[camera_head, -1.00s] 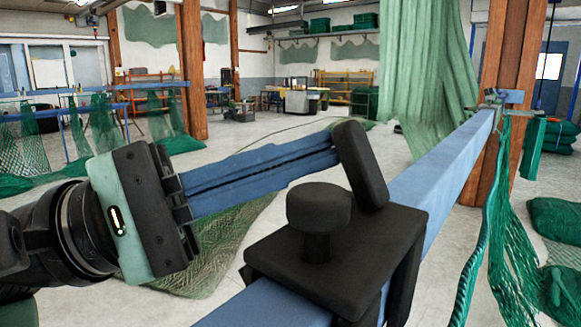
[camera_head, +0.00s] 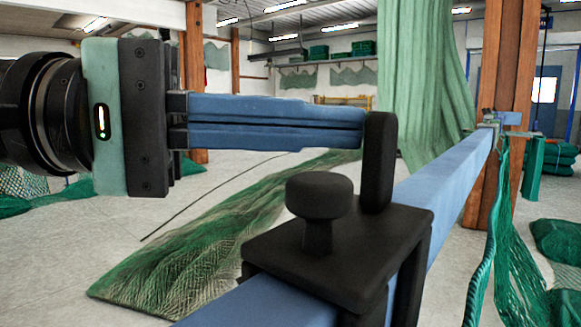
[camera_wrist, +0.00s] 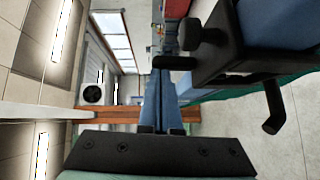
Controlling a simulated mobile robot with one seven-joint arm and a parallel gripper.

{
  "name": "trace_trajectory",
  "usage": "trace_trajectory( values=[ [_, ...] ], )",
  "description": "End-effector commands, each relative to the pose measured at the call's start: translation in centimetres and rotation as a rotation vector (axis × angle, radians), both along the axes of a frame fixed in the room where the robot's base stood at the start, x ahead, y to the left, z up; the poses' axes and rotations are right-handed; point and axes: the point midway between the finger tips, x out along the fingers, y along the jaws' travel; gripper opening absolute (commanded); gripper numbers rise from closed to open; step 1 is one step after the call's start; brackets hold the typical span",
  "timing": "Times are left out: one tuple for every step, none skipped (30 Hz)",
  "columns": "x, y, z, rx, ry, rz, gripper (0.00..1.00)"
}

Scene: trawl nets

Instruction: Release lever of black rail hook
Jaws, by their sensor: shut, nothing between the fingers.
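The black rail hook (camera_head: 330,262) sits clamped over the blue rail (camera_head: 437,195), with a round knob (camera_head: 319,196) on its top plate. Its black lever (camera_head: 379,160) stands upright at the plate's far edge. My gripper (camera_head: 362,128) is shut, its blue fingers together and level, with the tips at the lever's upper left side. They look touching or nearly so. In the wrist view the fingers (camera_wrist: 160,100) point at the lever (camera_wrist: 174,62), and the hook (camera_wrist: 230,45) is at the upper right. A bent black rod (camera_wrist: 274,108) hangs from the hook there.
The rail runs back to a wooden post (camera_head: 502,110). Green netting hangs from the rail's far end (camera_head: 500,230), and a pale green net (camera_head: 418,80) hangs behind it. A net pile (camera_head: 190,265) lies on the floor left of the rail.

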Motion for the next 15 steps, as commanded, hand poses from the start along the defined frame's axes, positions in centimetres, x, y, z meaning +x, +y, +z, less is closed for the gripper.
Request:
trace_trajectory(
  values=[
    [-0.2,-0.2,0.3,0.039,-0.027,0.0,0.0],
    [-0.2,-0.3,0.4,0.06,-0.043,0.0,0.0],
    [-0.3,-0.4,0.3,0.065,-0.046,0.0,0.0],
    [-0.2,-0.3,0.3,0.061,-0.044,0.0,0.0],
    [-0.2,-0.3,0.3,0.059,-0.043,0.0,0.0],
    [-0.2,-0.3,0.3,0.059,-0.042,0.0,0.0],
    [-0.2,-0.3,0.3,0.058,-0.042,0.0,0.0],
    [-0.2,-0.3,0.3,0.058,-0.042,0.0,0.0],
    [-0.2,-0.3,0.3,0.058,-0.041,0.0,0.0],
    [-0.2,-0.2,0.3,0.057,-0.042,0.001,0.0],
    [-0.2,-0.1,0.3,0.057,-0.042,0.001,0.0],
    [-0.3,0.1,0.4,0.057,-0.041,0.002,0.0],
    [-0.3,0.4,0.4,0.057,-0.041,0.002,0.0],
    [-0.3,0.7,0.5,0.057,-0.04,0.003,0.0],
    [-0.4,1.3,0.6,0.057,-0.039,0.004,0.0]
  ],
)
